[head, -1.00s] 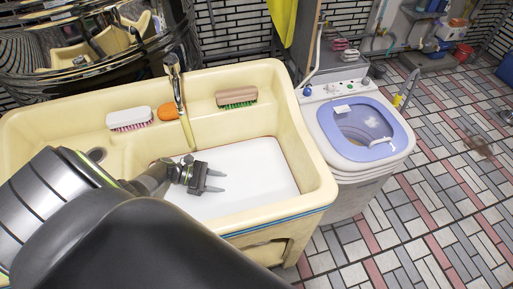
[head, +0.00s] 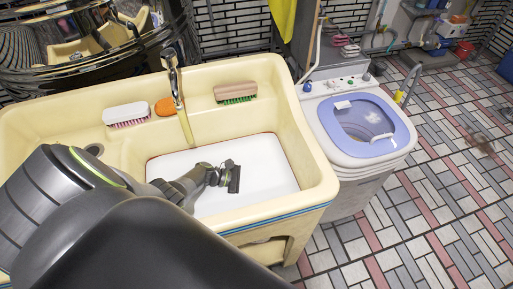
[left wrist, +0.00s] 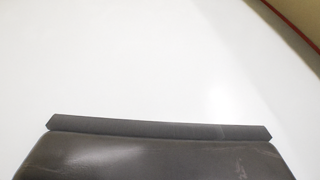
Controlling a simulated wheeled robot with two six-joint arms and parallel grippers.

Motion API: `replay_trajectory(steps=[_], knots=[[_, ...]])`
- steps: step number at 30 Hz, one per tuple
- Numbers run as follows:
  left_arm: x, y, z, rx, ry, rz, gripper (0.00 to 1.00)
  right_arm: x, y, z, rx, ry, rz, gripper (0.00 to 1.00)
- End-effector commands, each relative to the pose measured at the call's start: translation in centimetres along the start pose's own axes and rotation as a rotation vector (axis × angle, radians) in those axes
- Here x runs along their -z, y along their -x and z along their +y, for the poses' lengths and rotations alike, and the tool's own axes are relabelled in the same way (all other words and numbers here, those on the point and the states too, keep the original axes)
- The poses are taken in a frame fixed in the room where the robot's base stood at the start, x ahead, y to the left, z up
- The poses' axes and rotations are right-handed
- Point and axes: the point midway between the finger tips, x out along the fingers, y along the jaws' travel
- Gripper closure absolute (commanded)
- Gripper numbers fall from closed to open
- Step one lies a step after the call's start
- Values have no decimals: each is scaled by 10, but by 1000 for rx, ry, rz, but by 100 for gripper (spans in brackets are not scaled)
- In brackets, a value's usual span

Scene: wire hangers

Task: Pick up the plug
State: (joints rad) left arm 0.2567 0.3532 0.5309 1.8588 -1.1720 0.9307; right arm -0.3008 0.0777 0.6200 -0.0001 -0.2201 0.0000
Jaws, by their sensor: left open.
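I cannot make out a plug in either view. My left gripper (head: 233,178) reaches into the cream sink (head: 318,190), over its white bottom (head: 265,160). It is open, its fingers seen nearly edge-on in the head view, with nothing visible between them. In the left wrist view a dark bar and a grey-brown body, apparently part of my gripper (left wrist: 160,132), fill the lower edge, and the area beyond is bare white with a red-edged rim at top right. My own arm hides the near left part of the sink. My right gripper is not in view.
A tap (head: 172,75) stands over the sink's back. A white brush (head: 127,113), an orange soap (head: 165,106) and a brown brush (head: 236,91) lie on the back ledge. A small washing machine (head: 365,128) stands right of the sink.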

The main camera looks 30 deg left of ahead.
Motion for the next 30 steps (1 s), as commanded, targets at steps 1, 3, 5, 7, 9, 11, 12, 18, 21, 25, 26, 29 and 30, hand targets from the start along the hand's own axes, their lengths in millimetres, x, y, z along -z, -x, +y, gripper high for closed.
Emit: replay_trajectory(steps=[1,3,5,7,9,11,12,18,21,25,26,29,30], knots=[[0,-1,0,0,-1,1,56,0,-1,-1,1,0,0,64],[0,-1,0,-1,-1,1,56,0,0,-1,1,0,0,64],[0,0,0,-1,-1,1,56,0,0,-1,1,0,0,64],[0,0,0,-1,-1,1,61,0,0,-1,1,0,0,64],[0,0,0,-1,-1,1,71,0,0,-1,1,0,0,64],[0,0,0,-1,0,1,78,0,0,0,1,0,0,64],[0,0,0,-1,0,1,84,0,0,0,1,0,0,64],[0,0,0,-1,0,1,100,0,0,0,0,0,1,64],[0,0,0,-1,0,1,100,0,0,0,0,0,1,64],[-1,0,0,-1,-1,1,100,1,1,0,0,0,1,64],[-2,1,0,-1,-1,1,100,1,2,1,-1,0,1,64],[-7,3,0,-1,-1,1,100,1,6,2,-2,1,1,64],[-10,4,0,-1,-1,0,100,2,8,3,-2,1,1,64]])
